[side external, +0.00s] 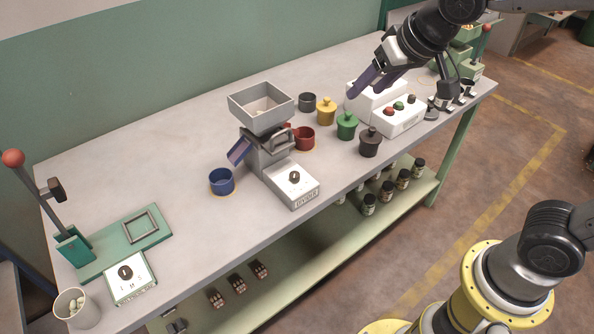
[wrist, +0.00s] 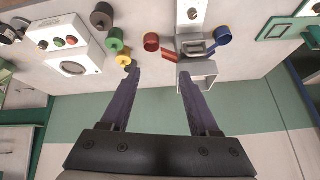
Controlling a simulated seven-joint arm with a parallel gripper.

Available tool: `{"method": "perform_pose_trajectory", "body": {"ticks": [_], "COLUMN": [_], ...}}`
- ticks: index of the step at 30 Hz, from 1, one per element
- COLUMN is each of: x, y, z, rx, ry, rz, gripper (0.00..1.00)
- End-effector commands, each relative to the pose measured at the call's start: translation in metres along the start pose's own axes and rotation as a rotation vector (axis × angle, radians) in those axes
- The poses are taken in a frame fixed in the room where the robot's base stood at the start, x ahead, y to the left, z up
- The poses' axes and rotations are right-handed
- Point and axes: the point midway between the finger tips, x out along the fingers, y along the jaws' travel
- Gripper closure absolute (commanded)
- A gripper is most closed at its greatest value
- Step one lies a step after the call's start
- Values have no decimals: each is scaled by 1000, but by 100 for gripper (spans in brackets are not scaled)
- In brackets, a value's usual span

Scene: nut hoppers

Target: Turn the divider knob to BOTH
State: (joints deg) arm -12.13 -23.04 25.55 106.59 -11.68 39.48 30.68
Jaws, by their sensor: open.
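The divider is a grey machine with a hopper (side external: 262,107) on top and a white front panel. Its dark round knob (side external: 294,177) sits on that panel; the setting it points at is too small to read. In the wrist view the divider knob (wrist: 193,13) is near the top edge. A blue cup (side external: 222,181) stands at the divider's left and a red cup (side external: 304,139) at its right. My gripper (side external: 364,84) is open and empty, high above the table, to the right of and well apart from the divider. Its two fingers also show in the wrist view (wrist: 160,74).
Yellow (side external: 326,111), green (side external: 347,126) and black (side external: 370,142) lidded pots stand right of the divider. A white button box (side external: 399,116) is further right. A green lever press (side external: 118,243) and a second knob panel (side external: 130,278) are at the left.

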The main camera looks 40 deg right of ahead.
Motion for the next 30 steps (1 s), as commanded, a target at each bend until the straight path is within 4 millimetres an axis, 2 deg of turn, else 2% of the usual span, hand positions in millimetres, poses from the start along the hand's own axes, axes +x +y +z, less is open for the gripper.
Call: {"method": "perform_pose_trajectory", "body": {"ticks": [1, 3, 6, 9, 14, 17, 30], "x": [28, 59, 92, 110, 118, 129, 211], "y": [-22, -46, -70, -82, -87, -86, -84], "z": [-2, 1, 16, 36, 44, 46, 61], "rx": [-32, -72, -139, -182, -202, -200, -200], "ry": [-34, -68, -121, -169, -183, -183, -184], "rz": [-2, -4, -1, 5, 3, 4, 5], "gripper": [38, 38, 38, 38, 38, 38, 38]}}
